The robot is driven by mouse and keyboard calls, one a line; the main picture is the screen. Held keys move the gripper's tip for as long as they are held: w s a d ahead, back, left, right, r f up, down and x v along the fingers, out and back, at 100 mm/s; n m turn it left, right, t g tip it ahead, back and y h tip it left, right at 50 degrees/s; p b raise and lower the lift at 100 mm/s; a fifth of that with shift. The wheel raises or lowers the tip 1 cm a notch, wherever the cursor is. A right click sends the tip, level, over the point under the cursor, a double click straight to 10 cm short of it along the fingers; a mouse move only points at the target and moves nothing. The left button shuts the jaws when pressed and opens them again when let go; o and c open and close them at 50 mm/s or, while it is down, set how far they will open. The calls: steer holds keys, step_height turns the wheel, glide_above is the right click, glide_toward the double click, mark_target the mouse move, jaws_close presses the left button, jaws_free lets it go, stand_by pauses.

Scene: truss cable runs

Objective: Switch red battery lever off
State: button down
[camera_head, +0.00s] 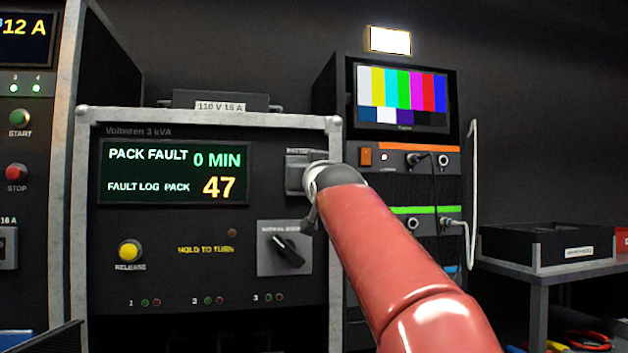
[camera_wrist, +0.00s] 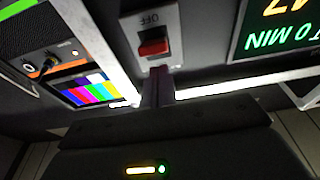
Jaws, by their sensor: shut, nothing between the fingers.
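The red battery lever (camera_wrist: 153,47) sits on a pale switch plate (camera_wrist: 174,18) in the wrist view, which looks at the panel upside down. The word OFF is printed on the plate, beyond the lever from my fingers. My gripper (camera_wrist: 157,72) is shut and empty. Its fingertips are right by the lever's near end; I cannot tell whether they touch it. In the head view, the switch plate (camera_head: 294,175) shows at the cabinet's upper right, partly covered by my red arm, and the lever is hidden there.
The cabinet display (camera_head: 173,172) reads PACK FAULT. A black rotary knob (camera_head: 289,250) sits below the switch plate, and a yellow release button (camera_head: 130,251) lower left. A rack with a colour-bar monitor (camera_head: 402,97) and plugged cables stands right. The cabinet's pale top rail (camera_head: 210,119) runs above the panel.

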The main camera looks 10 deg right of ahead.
steer(key=f+b+v, duration=0.2)
steer(key=v, duration=0.7)
steer(key=shift+b, duration=0.3)
steer(key=s+f+g+p, duration=0.3)
steer(key=s+f+g, duration=0.2)
steer(key=s+f, duration=0.4)
steer(key=s+f+g+p, duration=0.4)
steer(key=s+f, duration=0.5)
steer(key=f, duration=0.7)
steer(key=s+f+g+p, duration=0.3)
steer(key=s+f+g, duration=0.3)
steer(key=s+f, duration=0.3)
step_height(320, 180, down, 4)
steer(key=shift+s+r+p, duration=0.1)
steer(key=shift+s+p, duration=0.1)
steer(key=shift+p, duration=0.1)
steer(key=c, duration=2.2)
jaws_free()
